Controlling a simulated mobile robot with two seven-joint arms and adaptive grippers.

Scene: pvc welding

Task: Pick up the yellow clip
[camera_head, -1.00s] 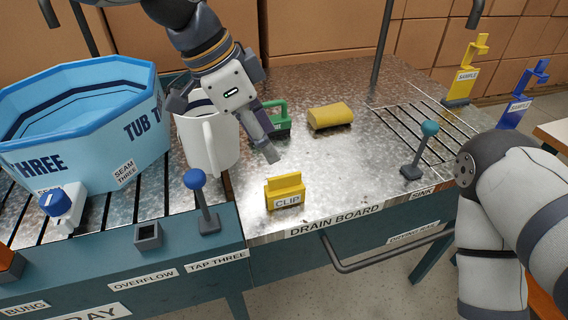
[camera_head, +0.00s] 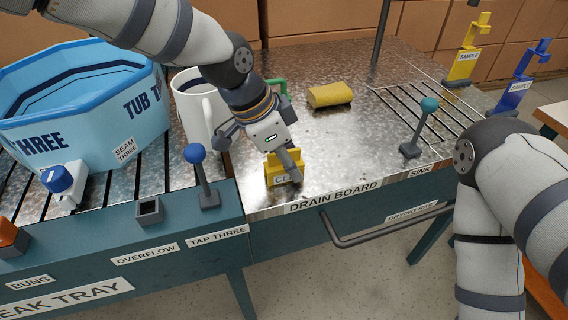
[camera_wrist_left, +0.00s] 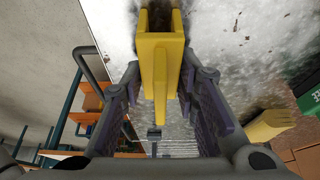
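The yellow clip (camera_head: 283,176) stands on the drain board (camera_head: 330,150) near its front edge, partly covered by my left gripper (camera_head: 277,165). In the left wrist view, the clip (camera_wrist_left: 161,52) lies straight ahead, its narrow part between the spread fingers of my left gripper (camera_wrist_left: 161,82). Those fingers are open, with gaps on both sides of the narrow part; I cannot tell whether either fingertip touches the wider body. My right arm shows at the right, but its gripper is out of the picture.
A white mug (camera_head: 196,112) stands behind and left of my gripper, close to the arm. A green object (camera_head: 277,86) and a yellow sponge-like block (camera_head: 330,96) lie behind. A blue-knobbed lever (camera_head: 203,178) rises to the left. The board right of the clip is clear.

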